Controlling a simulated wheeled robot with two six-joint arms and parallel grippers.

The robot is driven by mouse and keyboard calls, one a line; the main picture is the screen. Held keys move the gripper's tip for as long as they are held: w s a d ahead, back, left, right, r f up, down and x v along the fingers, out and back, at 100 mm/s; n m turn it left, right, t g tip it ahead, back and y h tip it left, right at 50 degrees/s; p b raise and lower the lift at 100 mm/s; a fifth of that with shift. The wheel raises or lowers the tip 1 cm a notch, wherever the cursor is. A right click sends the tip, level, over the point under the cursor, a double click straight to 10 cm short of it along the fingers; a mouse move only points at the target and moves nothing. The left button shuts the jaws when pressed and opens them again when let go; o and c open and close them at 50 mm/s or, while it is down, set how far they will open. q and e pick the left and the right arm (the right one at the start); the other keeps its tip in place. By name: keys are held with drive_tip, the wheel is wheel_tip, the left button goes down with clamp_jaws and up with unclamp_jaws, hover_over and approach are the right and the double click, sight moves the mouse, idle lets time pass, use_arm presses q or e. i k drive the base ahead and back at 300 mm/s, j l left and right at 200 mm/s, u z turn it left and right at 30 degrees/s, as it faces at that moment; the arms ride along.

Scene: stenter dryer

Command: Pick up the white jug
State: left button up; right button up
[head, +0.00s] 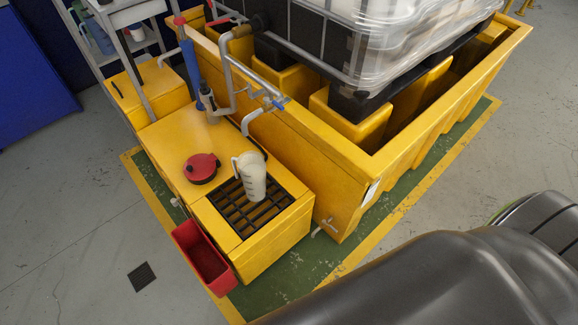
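The white jug (252,178) stands upright on the black grate (245,218) at the front end of a yellow spill unit. Its handle is on its left side, and dark markings show on its body. A round red lid-like piece with a black part (202,168) lies on the yellow top to the left of the jug, apart from it. Neither of my grippers is in view, and nothing touches the jug from above.
A red open bin (203,258) hangs on the unit's near left side. Behind the jug rise a grey pipe with a blue-handled tap (272,103) and a blue tool (188,60). A large yellow bund (300,137) holds a wrapped tank (400,40). Open floor (70,220) lies left.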

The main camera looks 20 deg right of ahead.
sight(251, 164)
drive_tip(key=z, duration=0.45)
drive_tip(key=i+l, duration=0.1)
drive_tip(key=l, duration=0.8)
drive_tip(key=i+l, duration=0.15)
drive_tip(key=l, duration=0.75)
